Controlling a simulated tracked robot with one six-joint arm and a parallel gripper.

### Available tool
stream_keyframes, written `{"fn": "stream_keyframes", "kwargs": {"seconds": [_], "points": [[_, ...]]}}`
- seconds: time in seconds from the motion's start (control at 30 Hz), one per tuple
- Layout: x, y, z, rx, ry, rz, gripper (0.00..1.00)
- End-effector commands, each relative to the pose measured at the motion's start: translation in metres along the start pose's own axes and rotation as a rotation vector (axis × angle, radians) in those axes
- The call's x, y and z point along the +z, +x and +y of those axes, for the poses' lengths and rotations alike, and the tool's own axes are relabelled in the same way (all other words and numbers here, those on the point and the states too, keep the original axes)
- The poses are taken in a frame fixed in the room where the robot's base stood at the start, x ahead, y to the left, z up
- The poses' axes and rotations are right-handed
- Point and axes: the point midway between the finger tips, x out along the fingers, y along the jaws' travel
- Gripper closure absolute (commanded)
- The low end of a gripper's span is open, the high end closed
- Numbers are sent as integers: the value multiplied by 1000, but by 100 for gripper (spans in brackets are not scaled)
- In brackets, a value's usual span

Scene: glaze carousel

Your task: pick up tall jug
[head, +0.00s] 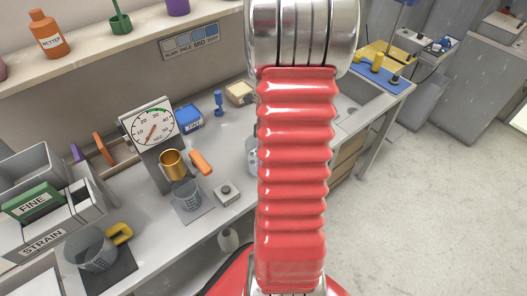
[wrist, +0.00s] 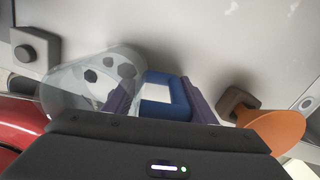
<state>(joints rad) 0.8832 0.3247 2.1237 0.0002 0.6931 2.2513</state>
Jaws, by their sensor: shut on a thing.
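The tall jug (wrist: 85,85) is a clear vessel with several dark spots, left of centre in the wrist view. Its blue handle (wrist: 165,90) lies between the purple fingers of my gripper (wrist: 162,100), which is shut on it. In the head view a sliver of the clear jug (head: 252,156) shows at the left edge of my red arm. My arm hides the rest of the jug and my gripper there. I cannot tell whether the jug touches the bench.
A grey button box (head: 227,193) and a clear beaker (head: 187,196) stand left of my arm, below a brass cup (head: 173,165) and a dial (head: 152,127). A yellow-handled jug (head: 92,249) stands front left. An orange cone (wrist: 272,127) is right of my gripper.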

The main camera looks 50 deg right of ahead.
Motion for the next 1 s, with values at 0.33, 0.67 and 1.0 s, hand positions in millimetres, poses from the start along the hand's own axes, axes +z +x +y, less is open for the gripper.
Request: {"fn": "stream_keyframes", "kwargs": {"seconds": [0.33, 0.67, 1.0], "points": [[0, 0, 0, -1, 0, 0, 95], [0, -2, 0, -1, 0, 0, 95], [1, -16, -1, -3, 0, -2, 95]]}}
